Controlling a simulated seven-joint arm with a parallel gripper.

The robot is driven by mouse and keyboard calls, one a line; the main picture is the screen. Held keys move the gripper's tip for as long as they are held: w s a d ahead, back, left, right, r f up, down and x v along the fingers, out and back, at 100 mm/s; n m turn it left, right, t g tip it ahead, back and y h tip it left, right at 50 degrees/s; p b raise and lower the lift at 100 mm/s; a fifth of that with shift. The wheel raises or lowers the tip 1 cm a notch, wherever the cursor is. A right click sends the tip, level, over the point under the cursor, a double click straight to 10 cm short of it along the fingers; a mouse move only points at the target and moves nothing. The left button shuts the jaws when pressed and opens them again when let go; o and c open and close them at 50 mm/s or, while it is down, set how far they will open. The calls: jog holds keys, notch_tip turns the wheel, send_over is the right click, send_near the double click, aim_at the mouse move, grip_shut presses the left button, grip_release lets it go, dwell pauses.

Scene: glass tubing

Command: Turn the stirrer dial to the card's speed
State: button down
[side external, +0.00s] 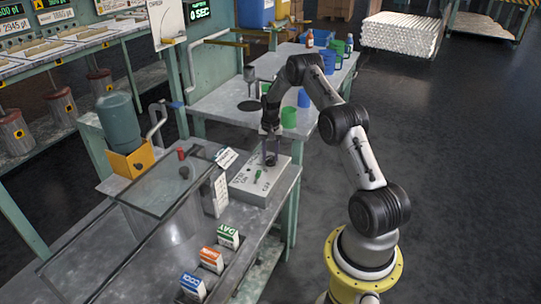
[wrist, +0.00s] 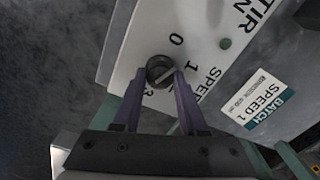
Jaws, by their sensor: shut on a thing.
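The stirrer (side external: 245,193) is a pale box on the bench, under my gripper (side external: 269,150) in the side view. In the wrist view its dark round dial (wrist: 160,69) has a light line across it, slanting up toward the right, roughly toward the 1. The marks 0 and 1 show beside the dial; the further marks are partly hidden by a finger. The purple fingers of my gripper (wrist: 161,80) are shut on the dial, one on each side. The card (wrist: 262,100) reads "BATCH SPEED 1" and lies right of the dial.
In the side view, a glass-like panel (side external: 165,185) and several labelled boxes (side external: 228,236) stand left and in front. Green cups (side external: 289,117) stand on the bench behind.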

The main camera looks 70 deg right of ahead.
aim_at(270, 158)
jog(key=m, duration=0.7)
dwell(0.6)
jog(key=shift+c, duration=2.2)
grip_release()
notch_tip(270, 158, up, 14)
